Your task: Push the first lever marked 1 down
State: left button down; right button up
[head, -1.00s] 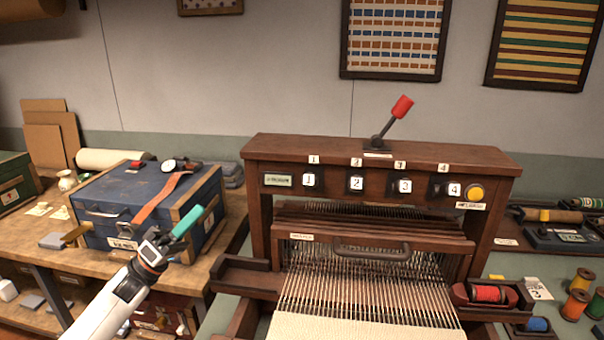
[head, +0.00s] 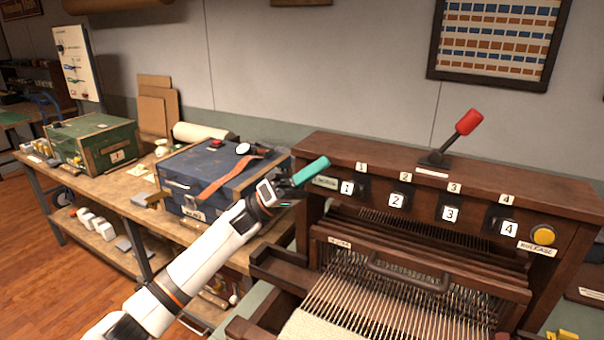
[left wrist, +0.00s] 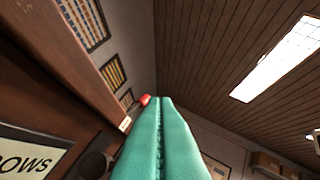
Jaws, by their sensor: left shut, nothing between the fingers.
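The wooden loom (head: 340,152) stands at the right in the head view. Its front panel has a row of levers with white number plates. The lever marked 1 (head: 347,187) is at the left end of the row, beside a small label. The levers marked 2 (head: 396,200), 3 (head: 450,213) and 4 (head: 507,227) follow to the right. My left gripper (head: 312,172), with teal fingers, is shut and empty, just left of lever 1 near the panel's left end. In the left wrist view the closed fingers (left wrist: 160,140) point up along the panel. My right gripper is not in view.
A red-handled lever (head: 468,122) stands on top of the loom. A yellow button (head: 543,235) is at the panel's right end. A blue chest (head: 205,170) and a green chest (head: 90,140) sit on the wooden bench to the left.

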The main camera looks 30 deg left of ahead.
aim_at(354, 189)
pick_arm(q)
jog(key=d, duration=0.1)
jog(key=d+p, duration=0.1)
jog(key=d, duration=0.1)
jog(key=d+f+p, duration=0.1)
jog(key=shift+s+d+f, duration=0.1)
jog(key=shift+s+d, duration=0.1)
jog(key=shift+s, duration=0.15)
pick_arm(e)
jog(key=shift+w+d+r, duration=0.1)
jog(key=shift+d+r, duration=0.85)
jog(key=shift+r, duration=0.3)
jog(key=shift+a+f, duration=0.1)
